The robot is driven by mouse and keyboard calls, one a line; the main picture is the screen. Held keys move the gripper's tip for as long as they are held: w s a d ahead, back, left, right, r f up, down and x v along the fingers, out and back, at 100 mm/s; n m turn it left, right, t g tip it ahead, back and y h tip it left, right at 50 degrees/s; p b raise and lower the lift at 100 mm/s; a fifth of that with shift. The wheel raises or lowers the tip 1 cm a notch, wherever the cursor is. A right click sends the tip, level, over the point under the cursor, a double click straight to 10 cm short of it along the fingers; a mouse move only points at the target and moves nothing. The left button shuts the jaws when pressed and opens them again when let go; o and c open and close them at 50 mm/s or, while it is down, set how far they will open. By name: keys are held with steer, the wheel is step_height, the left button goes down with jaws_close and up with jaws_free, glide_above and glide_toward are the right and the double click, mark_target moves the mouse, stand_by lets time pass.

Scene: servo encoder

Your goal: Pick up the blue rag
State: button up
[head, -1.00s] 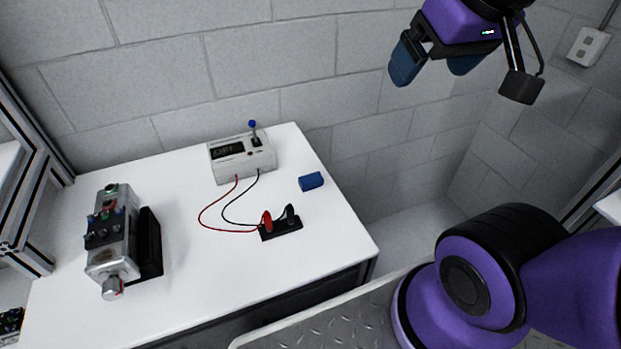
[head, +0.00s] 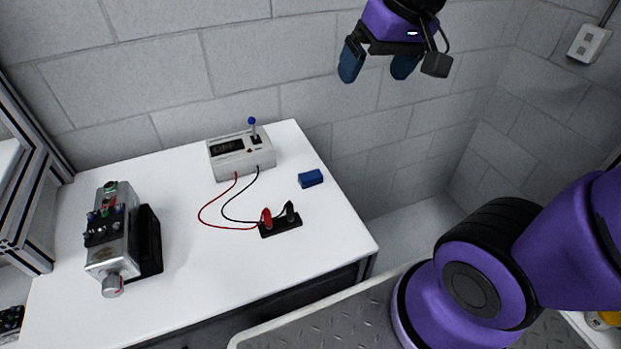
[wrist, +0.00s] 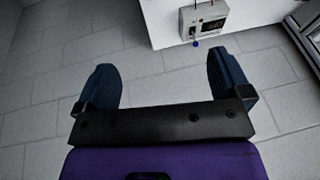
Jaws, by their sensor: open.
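The blue rag (head: 311,178) is a small folded block near the right edge of the white table (head: 190,275), right of the grey meter box. I cannot make it out in the wrist view. My gripper (head: 377,70) is high above and to the right of the rag, in front of the grey wall, with its fingers apart and nothing between them. In the wrist view my gripper (wrist: 165,85) also shows its two blue fingers spread wide, with grey block surface between them.
The grey meter box (head: 241,155) has an upright blue-tipped lever. Red and black wires run to a black clip block (head: 281,222). A silver device (head: 117,235) with knobs stands at the left. A wall socket (head: 589,45) is at upper right. The table's front is clear.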

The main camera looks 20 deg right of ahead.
steer(key=w+a+f+g, duration=0.2)
steer(key=w+a+f, duration=0.1)
steer(key=w+f, duration=0.7)
steer(key=g+h, duration=0.1)
steer(key=h, duration=0.1)
glide_above(310, 175)
step_height(310, 175, down, 13)
steer(key=shift+f, duration=5.8)
steer(key=c, duration=1.1)
steer(key=shift+o, duration=0.2)
steer(key=shift+r, duration=0.1)
